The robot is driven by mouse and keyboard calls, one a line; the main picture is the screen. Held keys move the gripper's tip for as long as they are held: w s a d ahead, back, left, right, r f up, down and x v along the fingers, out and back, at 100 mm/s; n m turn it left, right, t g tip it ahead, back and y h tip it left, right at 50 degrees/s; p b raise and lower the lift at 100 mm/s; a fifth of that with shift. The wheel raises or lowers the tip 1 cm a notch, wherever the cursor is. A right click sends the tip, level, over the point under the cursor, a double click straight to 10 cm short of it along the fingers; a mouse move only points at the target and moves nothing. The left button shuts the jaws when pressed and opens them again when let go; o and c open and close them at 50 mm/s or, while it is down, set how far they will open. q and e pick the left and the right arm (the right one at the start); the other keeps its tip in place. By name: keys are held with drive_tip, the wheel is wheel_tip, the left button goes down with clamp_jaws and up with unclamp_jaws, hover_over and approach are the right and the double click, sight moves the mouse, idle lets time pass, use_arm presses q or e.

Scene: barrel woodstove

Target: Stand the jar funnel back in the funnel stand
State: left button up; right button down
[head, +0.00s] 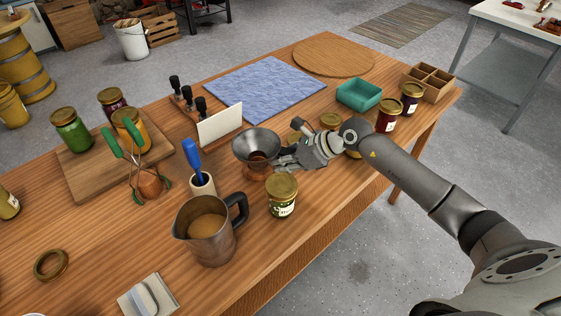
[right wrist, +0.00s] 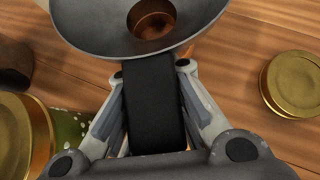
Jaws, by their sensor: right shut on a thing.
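The jar funnel (head: 256,143) is a grey metal bowl with a coppery opening at its centre; it also shows at the top of the right wrist view (right wrist: 85,22). My right gripper (head: 284,160) is shut on the funnel's dark handle (right wrist: 155,105), which runs between the fingers. The funnel is roughly upright, mouth up. A small reddish-brown round piece (head: 254,174) shows directly below the bowl; I cannot tell whether it is the funnel stand or the funnel's spout, nor whether they touch. My left gripper is not in view.
A green jar (head: 281,196) stands close in front of the gripper, and a metal pitcher (head: 207,232) is front left. A cup with a blue-handled brush (head: 196,163) is left of the funnel. A white card (head: 220,124) stands behind. Gold lids (right wrist: 292,84) lie nearby.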

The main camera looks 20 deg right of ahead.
drive_tip(key=shift+f+b, duration=0.8)
drive_tip(key=shift+f, duration=0.05)
idle(0.5)
drive_tip(key=shift+r, duration=0.25)
drive_tip(key=shift+r+p, duration=0.55)
drive_tip(key=shift+r, duration=0.1)
drive_tip(key=shift+r, duration=0.25)
drive_tip(key=s+a+r+m+t+h, duration=0.1)
drive_tip(key=r+m, duration=0.4)
drive_tip(key=r, duration=0.6)
drive_tip(key=s+a+r+m+t+h, duration=0.1)
drive_tip(key=s+r+m+h, duration=0.3)
drive_tip(key=r, duration=0.7)
drive_tip(key=m+t+h+p, duration=0.1)
drive_tip(key=h, duration=0.1)
drive_tip(key=shift+s+a+t+h, duration=0.2)
drive_tip(key=shift+t+h, duration=0.1)
drive_tip(key=shift+t, duration=0.1)
